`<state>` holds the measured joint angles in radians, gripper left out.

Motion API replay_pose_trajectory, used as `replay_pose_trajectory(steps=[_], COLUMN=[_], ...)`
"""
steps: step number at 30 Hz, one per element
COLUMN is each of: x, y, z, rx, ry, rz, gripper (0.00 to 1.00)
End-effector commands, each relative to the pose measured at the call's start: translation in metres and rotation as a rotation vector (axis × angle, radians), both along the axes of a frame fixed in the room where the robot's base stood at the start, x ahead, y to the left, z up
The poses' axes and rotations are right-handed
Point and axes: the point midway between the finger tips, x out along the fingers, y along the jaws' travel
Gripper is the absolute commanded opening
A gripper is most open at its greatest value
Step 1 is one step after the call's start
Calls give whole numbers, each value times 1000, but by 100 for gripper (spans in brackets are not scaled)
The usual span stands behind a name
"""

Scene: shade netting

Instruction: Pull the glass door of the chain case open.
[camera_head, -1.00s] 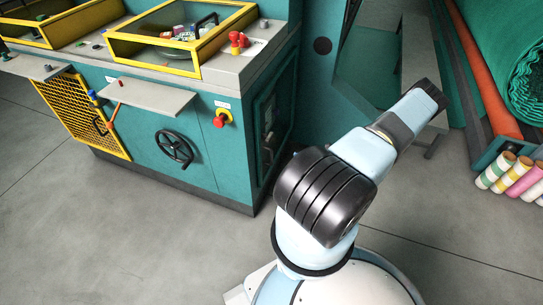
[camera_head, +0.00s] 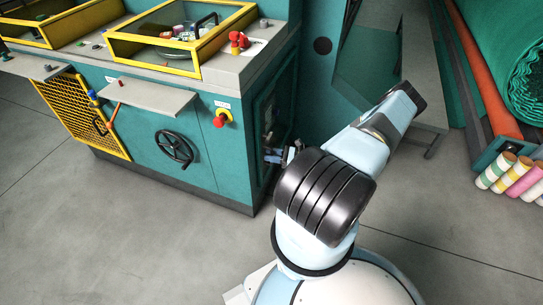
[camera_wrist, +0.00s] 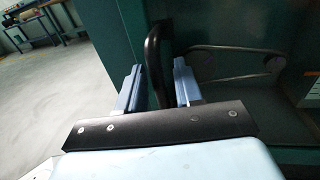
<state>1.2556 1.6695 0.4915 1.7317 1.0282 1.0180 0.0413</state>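The chain case's glass door (camera_head: 265,112) is on the right side of the teal machine and looks shut. In the wrist view, its dark glass (camera_wrist: 235,100) fills the right half, with a curved metal part behind it. A black bar handle (camera_wrist: 153,50) stands upright near the door's left edge. My gripper (camera_wrist: 159,70) is open, with one blue-grey finger on each side of the handle. A gap shows between the handle and the right finger; I cannot tell whether the left finger touches it. In the head view, my gripper (camera_head: 283,154) is at the door, partly hidden by my arm.
The teal machine has yellow-framed lids (camera_head: 180,38), a black handwheel (camera_head: 174,148) and a red knob (camera_head: 221,119) on its front. Green netting rolls (camera_head: 522,65) and coloured spools (camera_head: 517,176) lie at the right. The grey floor (camera_head: 150,235) in front is clear.

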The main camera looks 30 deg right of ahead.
Motion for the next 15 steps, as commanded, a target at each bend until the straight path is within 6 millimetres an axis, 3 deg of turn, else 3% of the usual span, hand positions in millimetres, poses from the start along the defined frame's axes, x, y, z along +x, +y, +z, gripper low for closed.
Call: replay_pose_trajectory(steps=[6, 15], x=[0, 0], y=[0, 0], z=[0, 0], rx=[0, 0], ry=[0, 0], rz=[0, 0], gripper=[35, 6])
